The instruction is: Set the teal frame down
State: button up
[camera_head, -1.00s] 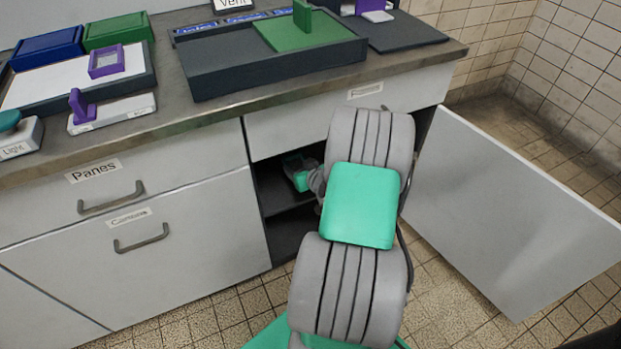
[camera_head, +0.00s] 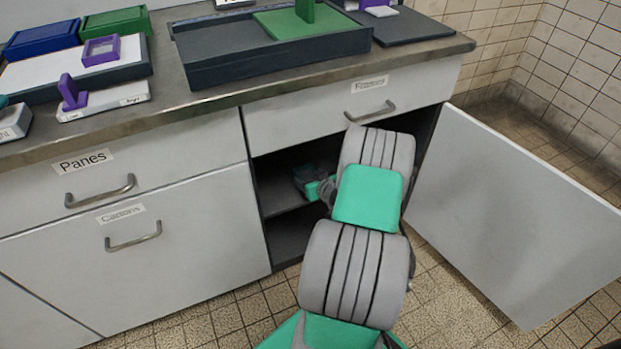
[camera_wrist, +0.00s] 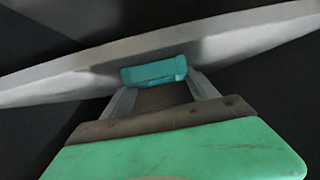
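The teal frame (camera_wrist: 153,73) is in the wrist view, at the tips of my gripper's fingers (camera_wrist: 160,88). The fingers stand apart with the frame's width between them, and they appear to hold it. Only a short, block-like part of the frame shows. A pale grey band runs across just behind it. I cannot tell whether the frame touches a surface. In the head view my gripper (camera_head: 306,178) is inside the open cupboard, at the level of its shelf (camera_head: 280,196). The frame cannot be made out there.
The cupboard door (camera_head: 510,215) stands wide open on the right. A closed drawer (camera_head: 340,115) is just above the opening. The worktop (camera_head: 200,100) carries a dark tray (camera_head: 275,65) with a green panel. Closed drawers are on the left. My arm fills much of the opening.

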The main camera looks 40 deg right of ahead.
jog(key=o, duration=0.3)
jog(key=shift+r+p, duration=0.4)
jog(key=shift+p+v, duration=1.6)
jog(key=shift+v, duration=4.35)
